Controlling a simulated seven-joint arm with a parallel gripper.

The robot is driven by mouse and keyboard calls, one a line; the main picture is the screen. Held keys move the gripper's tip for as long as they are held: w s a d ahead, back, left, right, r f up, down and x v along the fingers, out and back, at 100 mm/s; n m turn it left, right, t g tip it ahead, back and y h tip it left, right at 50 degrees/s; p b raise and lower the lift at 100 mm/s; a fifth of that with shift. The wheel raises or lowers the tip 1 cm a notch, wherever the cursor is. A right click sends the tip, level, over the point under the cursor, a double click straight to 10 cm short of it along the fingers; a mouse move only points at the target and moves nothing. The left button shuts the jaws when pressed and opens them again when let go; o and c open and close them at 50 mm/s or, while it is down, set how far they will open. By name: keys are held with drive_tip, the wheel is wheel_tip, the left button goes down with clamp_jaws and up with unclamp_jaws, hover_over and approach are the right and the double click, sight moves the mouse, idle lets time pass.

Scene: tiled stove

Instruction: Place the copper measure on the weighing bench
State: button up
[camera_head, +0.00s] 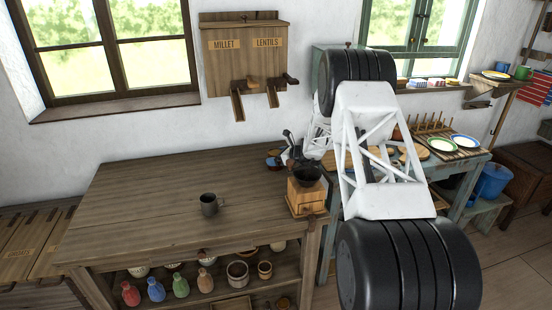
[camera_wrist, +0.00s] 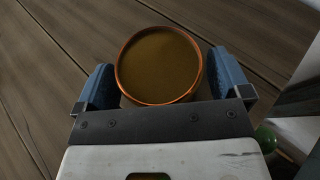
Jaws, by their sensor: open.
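A round vessel with a copper-orange rim and a brown inside, which looks like the copper measure (camera_wrist: 160,100), stands on dark wooden planks in the wrist view. My gripper (camera_wrist: 162,62) is open, with one blue finger on each side of the vessel. A narrow gap shows at the fingers; I cannot tell whether either touches it. In the head view my gripper is small and partly hidden near the back right of the wooden bench (camera_head: 150,205), and the measure is not clearly visible there. I cannot tell whether this bench is the weighing bench.
A dark mug (camera_head: 210,204) stands mid-bench. A wooden grinder (camera_head: 306,197) stands at its right edge, close to my arm. Dispensers (camera_head: 245,60) hang on the wall behind. The bench's left side is clear.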

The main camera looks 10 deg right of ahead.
drive_tip(key=v, duration=1.1)
drive_tip(key=shift+d, duration=0.2)
drive_tip(key=shift+s+r, duration=0.1)
idle(0.3)
drive_tip(key=s+a+r+n+g+h, duration=0.1)
drive_tip(key=s+a+r+n+g, duration=0.1)
drive_tip(key=s+a+r+n, duration=0.45)
drive_tip(key=s+a+r+n+g, duration=0.15)
drive_tip(key=s+a+r, duration=0.25)
drive_tip(key=s+r, duration=0.65)
drive_tip(key=s+a+r+n+g+h, duration=0.1)
drive_tip(key=s+a+r+n+g, duration=0.1)
drive_tip(key=s+a+r+n, duration=0.5)
drive_tip(key=s+a+r+n+h, duration=0.15)
drive_tip(key=s+r, duration=0.25)
drive_tip(key=s, duration=0.6)
drive_tip(key=s+a+r+n+h, duration=0.1)
drive_tip(key=s+r+n+h, duration=0.3)
drive_tip(key=s, duration=0.7)
drive_tip(key=s+d+n+t+h, duration=0.15)
drive_tip(key=s+n, duration=0.45)
drive_tip(key=s, duration=1.6)
wheel_tip(320, 180, down, 9)
drive_tip(key=w+g, duration=0.2)
drive_tip(key=g, duration=0.1)
drive_tip(key=shift+d+r+h, duration=0.2)
drive_tip(key=shift+d+h, duration=0.1)
drive_tip(key=shift+d, duration=0.15)
